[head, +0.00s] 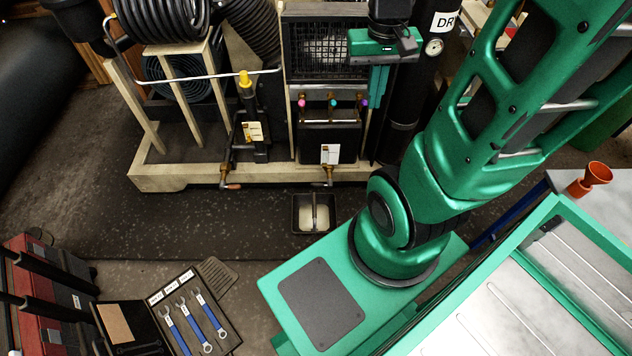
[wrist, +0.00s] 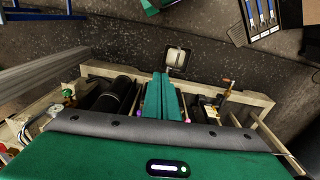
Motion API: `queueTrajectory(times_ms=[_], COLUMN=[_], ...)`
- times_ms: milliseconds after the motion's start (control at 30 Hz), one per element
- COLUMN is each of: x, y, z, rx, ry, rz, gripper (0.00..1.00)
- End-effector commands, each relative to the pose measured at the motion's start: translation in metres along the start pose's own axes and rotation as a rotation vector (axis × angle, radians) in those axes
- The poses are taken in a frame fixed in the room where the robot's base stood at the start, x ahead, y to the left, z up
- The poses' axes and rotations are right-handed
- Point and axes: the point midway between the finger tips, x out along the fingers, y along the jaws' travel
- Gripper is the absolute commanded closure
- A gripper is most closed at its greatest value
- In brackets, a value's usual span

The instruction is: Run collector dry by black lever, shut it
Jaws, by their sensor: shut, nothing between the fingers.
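The collector (head: 328,140) is a black box with a white label, low on the compressor's front. A small brass drain valve (head: 330,174) sits under it, with a short dark lever (head: 319,184); the lever's exact angle is too small to tell. A black drip tray (head: 297,215) with pale contents stands on the floor below, and also shows in the wrist view (wrist: 168,67). My gripper (head: 376,104) is shut and empty, fingers pointing down, above and right of the collector. In the wrist view its fingers (wrist: 164,76) hide much of the collector.
Pink, teal and purple knobs (head: 333,103) line the collector's top. Another brass valve with an orange-red handle (head: 232,186) is to the left. A black cylinder (head: 403,110) stands at right. The wooden skid (head: 270,178) edges the machine; floor before it is mostly clear.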

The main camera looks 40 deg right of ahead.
Motion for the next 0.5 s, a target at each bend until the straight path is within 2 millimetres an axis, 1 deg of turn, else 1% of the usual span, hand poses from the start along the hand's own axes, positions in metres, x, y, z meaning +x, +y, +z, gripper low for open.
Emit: queueTrajectory(times_ms=[33,167,200,367,400,467,500], x=[0.012,0.042,0.052,0.096,0.108,0.126,0.139], y=[-0.004,-0.016,-0.019,-0.035,-0.039,-0.044,-0.048], z=[-0.013,-0.045,-0.055,-0.089,-0.096,-0.107,-0.113], rx=[-0.003,-0.008,-0.009,-0.013,-0.014,-0.015,-0.014], ry=[-0.001,0.02,0.026,0.05,0.054,0.064,0.068], rz=[0.008,0.017,0.019,0.019,0.018,0.015,0.013], gripper=[1.0,1.0,1.0,1.0,1.0,1.0,1.0])
